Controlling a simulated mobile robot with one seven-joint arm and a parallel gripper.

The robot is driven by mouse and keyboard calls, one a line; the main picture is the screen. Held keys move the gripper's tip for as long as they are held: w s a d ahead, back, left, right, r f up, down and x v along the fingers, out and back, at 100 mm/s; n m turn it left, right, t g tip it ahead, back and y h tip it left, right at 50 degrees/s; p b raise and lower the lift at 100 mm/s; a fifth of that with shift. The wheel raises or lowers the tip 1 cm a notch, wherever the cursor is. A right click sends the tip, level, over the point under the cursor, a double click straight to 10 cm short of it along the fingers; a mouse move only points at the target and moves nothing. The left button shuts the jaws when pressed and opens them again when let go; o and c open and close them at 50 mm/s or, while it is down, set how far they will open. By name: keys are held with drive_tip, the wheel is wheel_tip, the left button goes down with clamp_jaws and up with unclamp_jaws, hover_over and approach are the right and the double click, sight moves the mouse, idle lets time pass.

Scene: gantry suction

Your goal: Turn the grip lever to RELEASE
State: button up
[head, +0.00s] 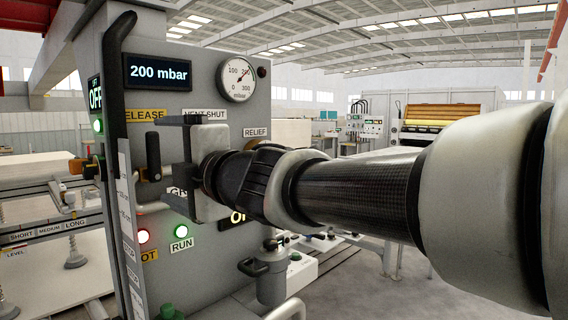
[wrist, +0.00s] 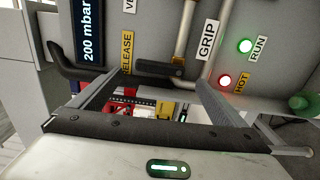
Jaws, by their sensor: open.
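The grip lever shows as a dark handle (head: 153,157) on the grey panel, standing upright just below the yellow RELEASE label (head: 144,116). In the wrist view the handle (wrist: 160,70) lies crosswise between the RELEASE label (wrist: 127,52) and the white GRIP label (wrist: 207,40). My gripper (head: 160,158) is open, with one finger above and one below the handle's level in the head view. In the wrist view my gripper's fingertips (wrist: 159,83) lie to either side of the handle. I cannot tell whether either finger touches it. My gripper partly hides the GRIP label in the head view.
The panel carries a 200 mbar display (head: 158,72), a gauge (head: 238,78), a lit red lamp (head: 143,236) and a lit green RUN lamp (head: 181,231). A black curved bar (head: 113,75) runs along the panel's left edge. A grey cylinder (head: 271,287) stands below my arm.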

drive_tip(key=p+v, duration=0.2)
drive_tip(key=v, duration=1)
drive_tip(key=shift+s+d, duration=0.15)
drive_tip(key=shift+s, duration=0.05)
